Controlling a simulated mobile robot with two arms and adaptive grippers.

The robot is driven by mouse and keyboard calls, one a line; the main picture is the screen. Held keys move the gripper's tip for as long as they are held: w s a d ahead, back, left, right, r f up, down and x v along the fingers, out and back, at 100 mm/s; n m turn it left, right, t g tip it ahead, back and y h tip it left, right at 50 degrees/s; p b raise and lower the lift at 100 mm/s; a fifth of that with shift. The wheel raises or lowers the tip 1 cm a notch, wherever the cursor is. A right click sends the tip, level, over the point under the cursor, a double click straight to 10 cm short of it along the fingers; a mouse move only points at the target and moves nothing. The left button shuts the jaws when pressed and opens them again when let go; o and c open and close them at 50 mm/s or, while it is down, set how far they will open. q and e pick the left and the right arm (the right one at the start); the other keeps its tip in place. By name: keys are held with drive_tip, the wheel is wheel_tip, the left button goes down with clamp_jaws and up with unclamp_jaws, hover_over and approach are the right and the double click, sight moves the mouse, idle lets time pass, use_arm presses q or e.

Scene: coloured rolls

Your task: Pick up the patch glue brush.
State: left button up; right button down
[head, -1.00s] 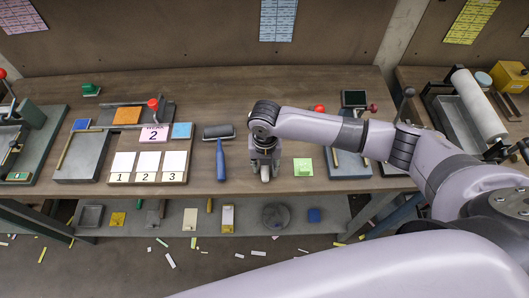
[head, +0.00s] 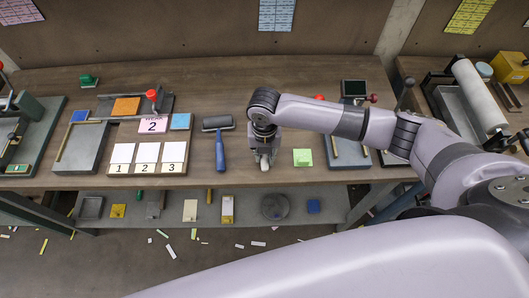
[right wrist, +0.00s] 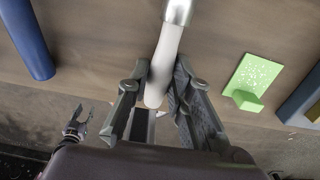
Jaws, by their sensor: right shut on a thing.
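The patch glue brush has a pale white handle (right wrist: 162,68) with a silver metal collar (right wrist: 178,10) above it in the right wrist view. Its bristles are out of that frame. In the head view only the handle's end (head: 265,164) shows below my right gripper (head: 264,156). My right gripper (right wrist: 153,92) is shut on the handle, a finger on each side, at the bench's front. I cannot tell whether the brush is off the bench. Another gripper, seemingly my left one (right wrist: 84,114), shows small at lower left in the right wrist view; its jaw state is unclear.
A blue-handled roller (head: 219,150) lies left of the gripper, and a green block (head: 302,157) right of it. Number cards (head: 147,153) stand farther left. A lower shelf (head: 240,215) holds small items. Bare bench top lies behind the gripper.

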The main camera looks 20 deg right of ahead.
use_arm(q)
wheel_tip(320, 180, down, 3)
drive_tip(key=b, duration=0.3)
use_arm(e)
wheel_tip(320, 180, up, 19)
drive_tip(key=shift+r, duration=0.2)
use_arm(q)
drive_tip(key=shift+f, duration=0.1)
use_arm(e)
drive_tip(key=shift+a, duration=0.1)
idle(1.7)
